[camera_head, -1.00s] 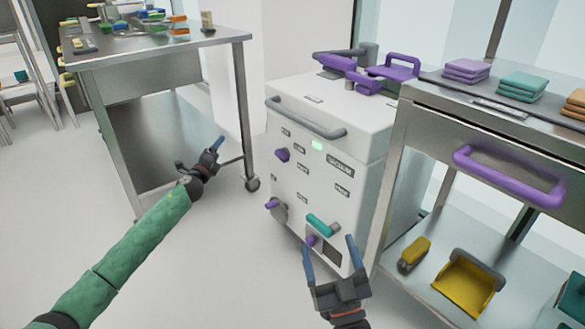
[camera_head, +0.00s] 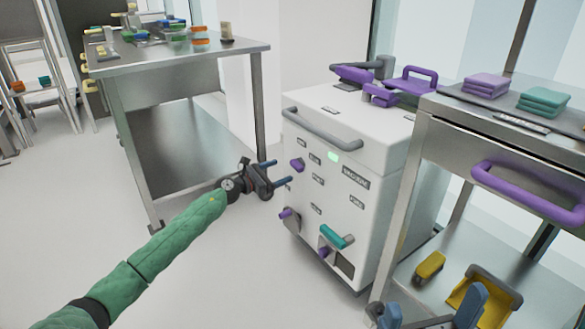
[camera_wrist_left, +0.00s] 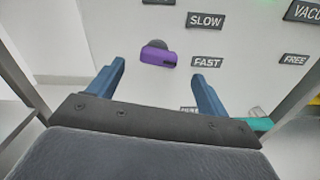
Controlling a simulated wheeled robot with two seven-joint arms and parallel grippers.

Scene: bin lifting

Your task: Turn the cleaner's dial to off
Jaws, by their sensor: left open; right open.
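The cleaner (camera_head: 340,125) is a white box with a grey handle and a green light. Its dial (camera_head: 297,164) is a purple knob on a grey hub, high on the left of the front panel. In the left wrist view the dial (camera_wrist_left: 158,57) lies nearly level, left of the labels SLOW (camera_wrist_left: 205,20) and FAST (camera_wrist_left: 207,62); another label above is cut off. My left gripper (camera_head: 275,172) is open and empty, just in front of the dial and apart from it. My right gripper (camera_head: 432,302) is open at the bottom right, partly cut off by the frame.
Below the dial are another purple knob (camera_head: 285,213) and a teal lever (camera_head: 336,237). A steel table (camera_head: 190,60) stands left of the cleaner. A steel cart (camera_head: 450,120) with a purple handle stands close on its right. The floor before the cleaner is clear.

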